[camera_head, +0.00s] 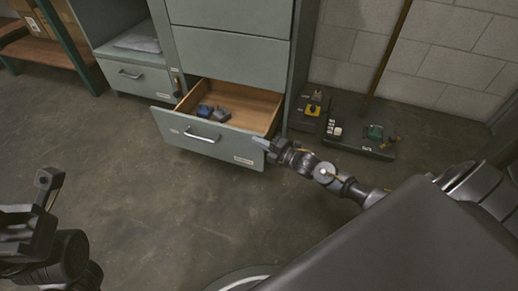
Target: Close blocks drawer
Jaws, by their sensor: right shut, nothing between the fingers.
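The blocks drawer (210,139) is pulled out from the bottom of the grey-green cabinet, with a metal handle (203,136) on its front. Blue and dark grey blocks (214,113) lie inside, towards the left, on its wooden bottom. My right gripper (264,144) is shut and empty at the right end of the drawer front, near its top edge. I cannot tell whether it touches the drawer. My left gripper (46,186) is at the lower left, well away from the drawer; its finger opening is not clear.
A second drawer (138,78) at the left is shut. A dark low platform (345,137) with small coloured parts and a pole stands right of the cabinet. A shelf with boxes (58,33) is at the far left. The floor (150,205) in front of the drawer is clear.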

